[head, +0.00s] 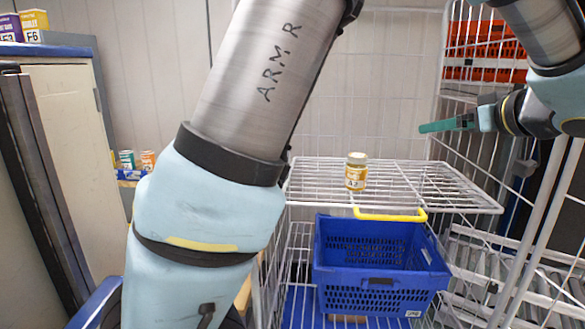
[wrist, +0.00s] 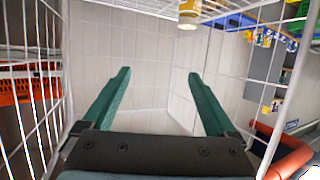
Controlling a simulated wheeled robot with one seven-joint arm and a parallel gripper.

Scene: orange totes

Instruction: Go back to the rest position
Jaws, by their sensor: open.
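My gripper (head: 425,128) is at the right of the head view, its green fingers pointing left, above and to the right of the wire shelf. In the wrist view my gripper (wrist: 158,73) has its two green fingers wide apart with nothing between them. A small jar with a yellow label (head: 356,172) stands upright on the white wire shelf (head: 440,187), apart from my gripper. The jar also shows at the top edge of the wrist view (wrist: 189,14).
A blue crate (head: 380,283) with a yellow handle stands below the shelf. White wire cage sides (head: 440,90) rise near my gripper, with an orange tote (head: 485,50) behind. A cabinet (head: 70,130) with boxes on top (head: 34,22) is at the left.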

